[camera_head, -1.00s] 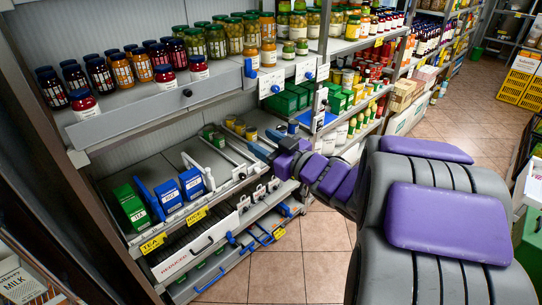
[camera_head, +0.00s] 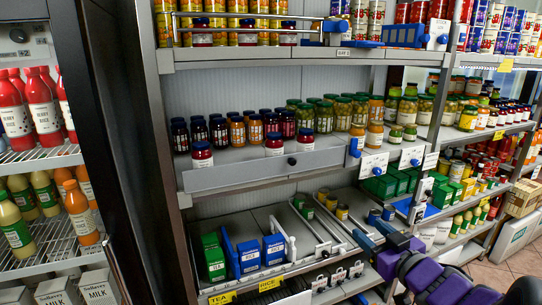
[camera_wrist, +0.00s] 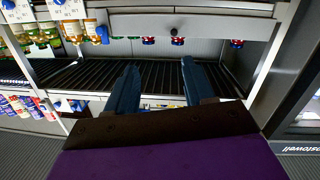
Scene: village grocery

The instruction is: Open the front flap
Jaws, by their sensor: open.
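The front flap (camera_head: 250,172) is a long light-grey panel along the front edge of the middle shelf, with a small dark round knob (camera_head: 291,161). It stands upright, with three jars showing close behind it. In the wrist view the flap (camera_wrist: 215,27) runs across the top, with its knob (camera_wrist: 177,40) near the middle. My gripper (camera_wrist: 158,66) is open and empty, with two blue fingers pointing toward the shelving. It is apart from the flap. In the head view my gripper (camera_head: 366,238) is low and right of the flap.
Rows of jars (camera_head: 250,128) stand on the shelf behind the flap. Blue boxes (camera_head: 249,253) and a green box (camera_head: 215,262) stand on the shelf below. A bottle cooler (camera_head: 50,155) is at left. A shelf post (camera_head: 160,130) stands beside the flap's left end.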

